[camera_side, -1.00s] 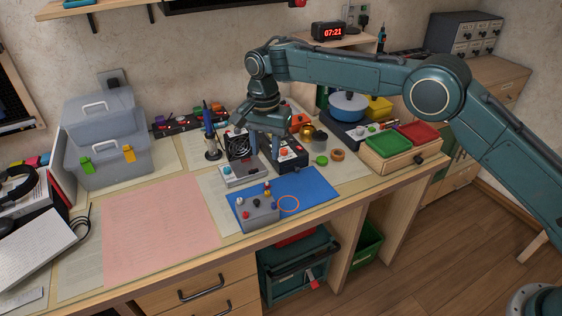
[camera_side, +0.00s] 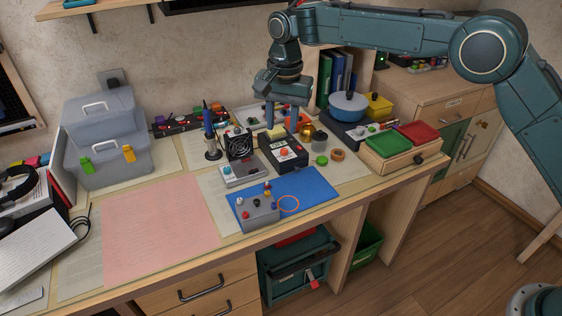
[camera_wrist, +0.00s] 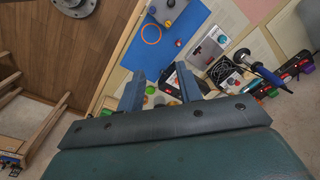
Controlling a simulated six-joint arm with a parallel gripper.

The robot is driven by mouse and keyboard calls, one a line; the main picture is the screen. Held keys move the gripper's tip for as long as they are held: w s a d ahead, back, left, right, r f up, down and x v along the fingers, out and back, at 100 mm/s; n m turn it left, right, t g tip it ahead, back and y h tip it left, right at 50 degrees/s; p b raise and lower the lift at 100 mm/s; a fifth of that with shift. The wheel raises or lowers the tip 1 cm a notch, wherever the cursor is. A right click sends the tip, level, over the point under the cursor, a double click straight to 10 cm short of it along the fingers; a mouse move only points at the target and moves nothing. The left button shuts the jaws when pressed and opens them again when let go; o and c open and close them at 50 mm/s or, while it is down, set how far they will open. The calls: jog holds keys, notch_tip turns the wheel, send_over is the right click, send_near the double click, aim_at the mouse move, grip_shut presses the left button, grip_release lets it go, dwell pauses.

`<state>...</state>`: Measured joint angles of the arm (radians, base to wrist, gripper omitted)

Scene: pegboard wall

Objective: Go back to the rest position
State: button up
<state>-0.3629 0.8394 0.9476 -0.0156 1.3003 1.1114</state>
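My gripper (camera_side: 281,125) hangs above the back middle of the workbench, over the black box with a display (camera_side: 283,152), with its fingers pointing down. In the wrist view my gripper (camera_wrist: 160,82) has its two fingers spread apart with nothing held between them. Bench items show through the gap, well beyond the fingertips. A small pale yellow block (camera_side: 276,132) shows near the fingers in the side view; I cannot tell how far it is from them.
A grey control box (camera_side: 259,212) and an orange ring (camera_side: 289,204) lie on the blue mat (camera_side: 310,184). A soldering iron (camera_side: 209,130), a fan (camera_side: 239,146) and a blue pot (camera_side: 348,105) stand around. The pink sheet (camera_side: 160,225) is clear.

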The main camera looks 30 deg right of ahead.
jog(key=s+d+r+n+t, duration=0.3)
jog(key=s+d+r+n, duration=0.1)
jog(key=s+d+r, duration=1.15)
jog(key=s+d+f+n+t, duration=0.1)
jog(key=s+d+f+n, duration=0.1)
jog(key=s, duration=1)
jog(key=s+d+f+n+t, duration=0.1)
jog(key=s+d+f+n, duration=0.1)
jog(key=s, duration=1)
jog(key=shift+d+f, duration=0.75)
jog(key=shift+d, duration=0.5)
